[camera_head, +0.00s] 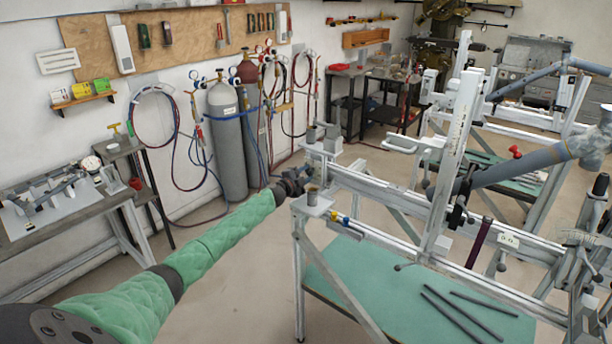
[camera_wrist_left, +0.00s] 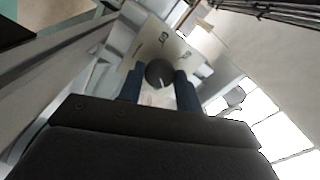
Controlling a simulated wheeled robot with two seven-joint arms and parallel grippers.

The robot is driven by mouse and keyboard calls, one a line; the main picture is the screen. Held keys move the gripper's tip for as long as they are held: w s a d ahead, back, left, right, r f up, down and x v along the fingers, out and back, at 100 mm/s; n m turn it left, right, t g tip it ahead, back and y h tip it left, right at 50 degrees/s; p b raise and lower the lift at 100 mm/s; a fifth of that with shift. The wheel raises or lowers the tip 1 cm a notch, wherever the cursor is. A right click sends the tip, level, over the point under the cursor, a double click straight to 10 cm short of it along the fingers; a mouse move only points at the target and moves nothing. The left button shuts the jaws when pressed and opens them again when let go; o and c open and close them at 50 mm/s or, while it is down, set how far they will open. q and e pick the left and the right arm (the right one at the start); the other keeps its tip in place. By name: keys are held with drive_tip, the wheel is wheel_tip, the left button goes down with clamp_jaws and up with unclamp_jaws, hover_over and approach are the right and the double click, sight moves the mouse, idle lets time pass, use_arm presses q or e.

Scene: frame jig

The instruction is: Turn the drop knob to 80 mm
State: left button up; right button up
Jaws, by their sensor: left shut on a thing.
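The drop knob (camera_wrist_left: 159,73) is a dark round knob on a pale plate (camera_wrist_left: 148,47) in the left wrist view. A light line shows on the knob's face. The plate has small dark markings beyond the knob and to its right, too small to read surely. My left gripper (camera_wrist_left: 160,86) is shut on the knob, one blue finger on each side of it. My right gripper is not in view.
A grey-blue tube (camera_head: 530,168) is held at the jig's upright (camera_head: 452,150). A green shelf (camera_head: 385,290) with dark rods lies below. Gas cylinders (camera_head: 228,135) stand by the wall behind my left arm; a workbench (camera_head: 60,225) is at left.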

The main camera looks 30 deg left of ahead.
use_arm(q)
drive_tip(key=shift+f, duration=0.15)
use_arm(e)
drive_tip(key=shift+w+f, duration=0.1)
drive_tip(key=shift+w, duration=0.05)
use_arm(q)
drive_tip(key=m+b, duration=0.4)
drive_tip(key=m, duration=0.1)
drive_tip(key=shift+m, duration=0.4)
drive_tip(key=m+b, duration=0.4)
drive_tip(key=m, duration=0.4)
drive_tip(key=shift+m, duration=1.5)
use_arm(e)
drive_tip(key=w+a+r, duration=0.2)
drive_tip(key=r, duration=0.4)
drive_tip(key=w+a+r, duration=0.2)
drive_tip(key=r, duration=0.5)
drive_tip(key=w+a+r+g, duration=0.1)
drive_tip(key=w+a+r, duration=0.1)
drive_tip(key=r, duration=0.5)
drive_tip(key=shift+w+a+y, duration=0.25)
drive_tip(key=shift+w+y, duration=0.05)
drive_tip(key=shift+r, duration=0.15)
use_arm(q)
drive_tip(key=o, duration=1)
drive_tip(key=shift+s, duration=0.1)
